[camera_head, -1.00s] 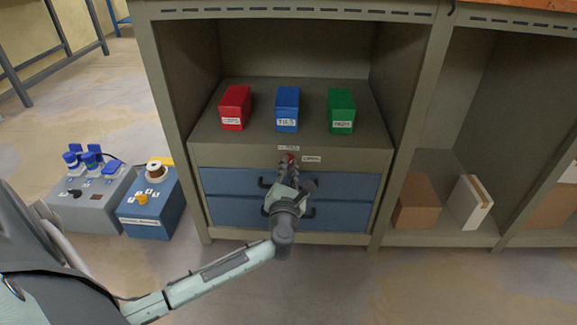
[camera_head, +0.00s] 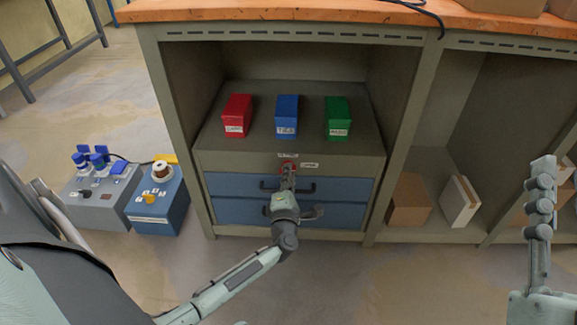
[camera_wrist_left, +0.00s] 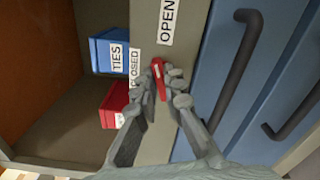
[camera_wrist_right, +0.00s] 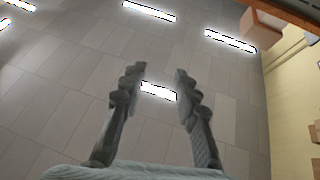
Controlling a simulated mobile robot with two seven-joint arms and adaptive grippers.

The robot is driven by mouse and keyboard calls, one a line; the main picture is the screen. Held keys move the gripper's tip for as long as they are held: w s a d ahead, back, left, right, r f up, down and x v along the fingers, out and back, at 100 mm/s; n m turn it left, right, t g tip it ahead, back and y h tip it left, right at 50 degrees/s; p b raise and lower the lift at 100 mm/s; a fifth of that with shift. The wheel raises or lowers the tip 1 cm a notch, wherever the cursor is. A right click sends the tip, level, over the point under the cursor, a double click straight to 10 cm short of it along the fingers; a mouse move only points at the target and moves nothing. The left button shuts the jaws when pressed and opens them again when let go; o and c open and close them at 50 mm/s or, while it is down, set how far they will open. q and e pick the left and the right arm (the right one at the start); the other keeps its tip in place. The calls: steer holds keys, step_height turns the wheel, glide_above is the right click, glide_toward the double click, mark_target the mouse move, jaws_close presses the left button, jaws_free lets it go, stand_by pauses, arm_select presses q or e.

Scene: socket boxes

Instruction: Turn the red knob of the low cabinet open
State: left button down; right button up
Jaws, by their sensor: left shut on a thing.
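The low cabinet (camera_head: 240,160) stands under the workbench, with a red knob (camera_head: 288,166) on its front strip above two blue drawers. My left gripper (camera_head: 287,175) is shut on the knob from the front. In the left wrist view the red knob (camera_wrist_left: 158,78) shows between the fingertips. A "CLOSED" label (camera_wrist_left: 135,68) and an "OPEN" label (camera_wrist_left: 168,20) are beside it. The knob's far end points roughly between the two labels. My right gripper (camera_head: 543,175) is raised at the right edge; in its wrist view its fingers (camera_wrist_right: 160,85) are apart and empty, facing the ceiling.
Red (camera_head: 237,115), blue (camera_head: 287,116) and green (camera_head: 338,118) boxes stand on the cabinet top. Dark handles (camera_head: 300,187) sit just below the knob. Two control boxes (camera_head: 158,205) stand on the floor at left. Brown and white boxes (camera_head: 410,200) lie on the right shelf.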

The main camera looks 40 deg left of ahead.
arm_select(q)
steer(key=shift+m+p, duration=0.5)
steer(key=shift+m, duration=0.3)
steer(key=shift+f+m+p, duration=0.1)
steer(key=shift+m+p, duration=0.5)
steer(key=shift+m, duration=0.5)
arm_select(e)
step_height(320, 180, down, 10)
steer(key=w+d+g+h, duration=0.1)
steer(key=w+g+h, duration=0.1)
steer(key=g, duration=0.3)
steer(key=shift+w+d+f+g+h, duration=0.2)
steer(key=shift+w+d+g+h, duration=0.1)
steer(key=shift+w+d+g, duration=0.1)
arm_select(q)
steer(key=c, duration=1.6)
jaws_free()
